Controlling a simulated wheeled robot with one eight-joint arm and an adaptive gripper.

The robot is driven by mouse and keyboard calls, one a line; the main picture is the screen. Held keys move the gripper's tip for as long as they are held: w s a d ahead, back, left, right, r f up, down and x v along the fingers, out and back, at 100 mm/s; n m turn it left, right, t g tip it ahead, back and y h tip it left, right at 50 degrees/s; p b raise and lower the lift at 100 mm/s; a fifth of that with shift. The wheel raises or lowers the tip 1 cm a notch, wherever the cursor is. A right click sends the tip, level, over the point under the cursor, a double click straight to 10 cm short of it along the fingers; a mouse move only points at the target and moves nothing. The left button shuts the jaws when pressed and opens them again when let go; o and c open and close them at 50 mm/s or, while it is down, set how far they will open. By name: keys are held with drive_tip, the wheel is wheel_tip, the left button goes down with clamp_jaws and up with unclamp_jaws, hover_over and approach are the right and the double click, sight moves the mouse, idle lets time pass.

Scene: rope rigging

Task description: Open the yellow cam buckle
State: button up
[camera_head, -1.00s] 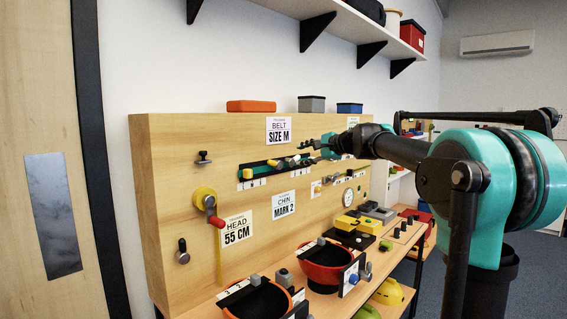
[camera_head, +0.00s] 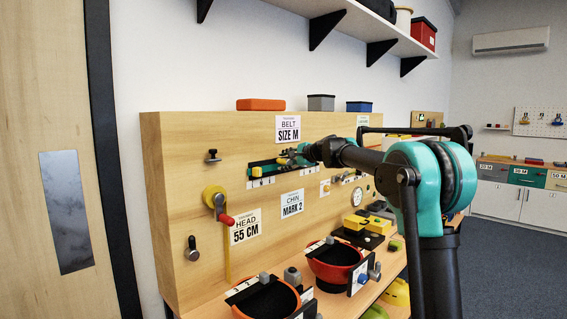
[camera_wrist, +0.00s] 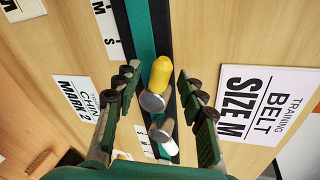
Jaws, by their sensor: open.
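In the wrist view a yellow-tipped lever with a grey round end (camera_wrist: 160,73), which looks like the yellow cam buckle, lies on a green and black belt strip (camera_wrist: 139,22). My gripper (camera_wrist: 158,82) is open, with one finger on each side of the lever and a gap to both. A second grey-ended piece with a white tip (camera_wrist: 167,146) sits just below it. In the head view my gripper (camera_head: 291,158) is at the strip (camera_head: 262,165) on the wooden panel and hides part of it. A yellow piece (camera_head: 256,172) shows at the strip's left end; I cannot tell whether it is the same lever.
The BELT SIZE M card (camera_head: 288,129) is above the strip and the CHIN MARK 2 card (camera_head: 292,203) below. A yellow disc with a red handle (camera_head: 218,201) sticks out at lower left. Helmet-like bowls (camera_head: 266,300) stand on the bench below.

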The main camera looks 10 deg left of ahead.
drive_tip(key=shift+w+a+f, duration=0.15)
drive_tip(key=shift+w+a, duration=0.1)
drive_tip(key=shift+c, duration=0.3)
clamp_jaws()
drive_tip(key=shift+w+d+r+m+g+y, duration=0.45)
drive_tip(key=shift+w+m+g+y, duration=0.2)
drive_tip(key=shift+m, duration=1.1)
drive_tip(key=shift+w+d+r+m+g+y, duration=0.5)
drive_tip(key=shift+m+y, duration=0.2)
drive_tip(key=shift+m, duration=1.1)
drive_tip(key=shift+w+d+r+m+g+y, duration=0.4)
drive_tip(key=shift+w+m+g+y, duration=0.25)
drive_tip(key=shift+m, duration=1.1)
